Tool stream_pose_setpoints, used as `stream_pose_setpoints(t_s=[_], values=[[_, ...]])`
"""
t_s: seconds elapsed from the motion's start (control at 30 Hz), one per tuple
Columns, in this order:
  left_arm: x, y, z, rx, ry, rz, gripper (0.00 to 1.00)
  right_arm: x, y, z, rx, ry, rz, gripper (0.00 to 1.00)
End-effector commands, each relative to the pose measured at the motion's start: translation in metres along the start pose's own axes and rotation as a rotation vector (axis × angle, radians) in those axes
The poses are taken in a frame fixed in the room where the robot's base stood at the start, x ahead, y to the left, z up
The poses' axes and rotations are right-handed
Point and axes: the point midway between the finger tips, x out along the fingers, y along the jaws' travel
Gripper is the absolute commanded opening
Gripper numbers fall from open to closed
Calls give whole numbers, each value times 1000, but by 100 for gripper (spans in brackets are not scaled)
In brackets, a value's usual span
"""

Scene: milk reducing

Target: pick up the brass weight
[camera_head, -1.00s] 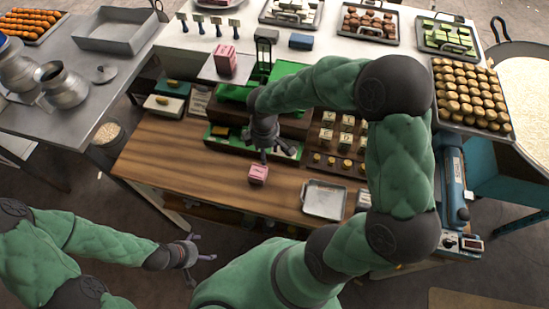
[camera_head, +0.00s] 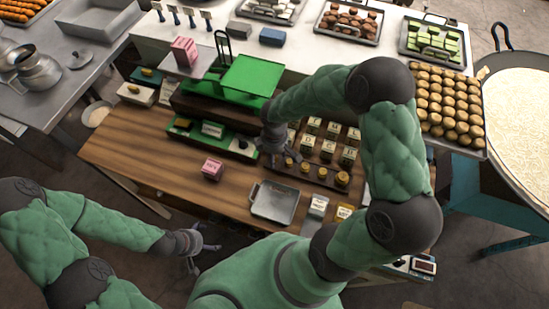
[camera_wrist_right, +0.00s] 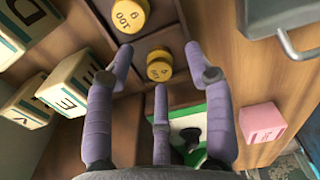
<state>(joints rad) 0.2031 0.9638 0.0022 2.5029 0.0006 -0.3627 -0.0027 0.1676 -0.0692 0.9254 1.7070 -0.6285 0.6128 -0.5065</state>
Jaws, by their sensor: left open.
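Several brass weights stand in a row along the front of a dark wooden rack (camera_head: 300,176). The leftmost brass weight (camera_head: 289,162) shows beside my right gripper (camera_head: 272,155). In the right wrist view, one brass weight (camera_wrist_right: 159,66) lies between and beyond the spread purple fingers of my right gripper (camera_wrist_right: 160,80). Another weight (camera_wrist_right: 130,15), marked 100, is higher up. The right fingers are open and hold nothing. My left gripper (camera_head: 205,248) is open and empty, in front of the counter at lower left.
A pink box (camera_head: 213,169) and a metal tray (camera_head: 274,202) stand on the wooden counter (camera_head: 150,150). A green scale plate (camera_head: 249,75) rises behind my right gripper. Lettered blocks (camera_head: 313,125) fill the rack behind the weights. Bare counter lies to the left.

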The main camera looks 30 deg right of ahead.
Motion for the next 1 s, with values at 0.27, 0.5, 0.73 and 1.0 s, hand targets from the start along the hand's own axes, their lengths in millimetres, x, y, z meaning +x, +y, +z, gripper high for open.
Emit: stream_pose_setpoints(t_s=[0.27,0.5,0.73,1.0], values=[[0,0,0,0,-1,0,91,0,0,0,0,0,0,0],[0,0,0,0,-1,0,91,-1,0,0,0,0,0,0],[-2,1,0,1,-1,0,91,-10,0,0,0,1,1,0],[-6,2,1,1,-1,0,91,-48,-8,-10,-5,3,4,0]])
